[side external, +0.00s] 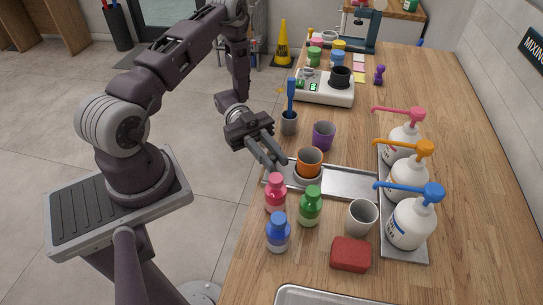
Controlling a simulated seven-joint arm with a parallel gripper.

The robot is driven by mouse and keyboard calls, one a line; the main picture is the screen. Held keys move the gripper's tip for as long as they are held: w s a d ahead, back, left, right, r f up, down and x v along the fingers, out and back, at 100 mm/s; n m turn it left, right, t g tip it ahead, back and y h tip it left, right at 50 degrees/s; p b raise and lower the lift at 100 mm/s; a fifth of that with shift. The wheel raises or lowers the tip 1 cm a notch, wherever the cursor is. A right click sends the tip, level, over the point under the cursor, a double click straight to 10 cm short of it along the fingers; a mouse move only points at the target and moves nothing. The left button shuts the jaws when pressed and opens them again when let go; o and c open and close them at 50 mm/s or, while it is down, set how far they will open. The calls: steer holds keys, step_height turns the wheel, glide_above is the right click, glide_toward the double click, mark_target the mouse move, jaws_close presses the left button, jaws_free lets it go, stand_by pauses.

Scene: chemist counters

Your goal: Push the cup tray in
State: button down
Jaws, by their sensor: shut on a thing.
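The cup tray (348,182) is a long shallow metal tray lying on the wooden counter. Its right end meets the tray under the pump bottles, and its left end is near the counter's left edge. An orange cup (309,158) stands upright in the round holder at the tray's left part. My gripper (279,163) is at the tray's left end, just left of the orange cup, its fingers pointing down and right. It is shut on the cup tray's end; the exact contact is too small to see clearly.
Pink (275,194), green (310,207) and blue (278,233) bottles stand in front of the tray. A white cup (362,217) and red block (351,254) are nearby. Pump bottles (408,182) line the right. A purple cup (323,136) and white scale (324,90) are behind.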

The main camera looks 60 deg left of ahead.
mark_target(289, 172)
steer(key=w+d, duration=0.2)
steer(key=shift+w+d, duration=0.3)
steer(key=shift+w, duration=0.1)
steer(key=c, duration=1.3)
jaws_free()
steer(key=a, duration=0.7)
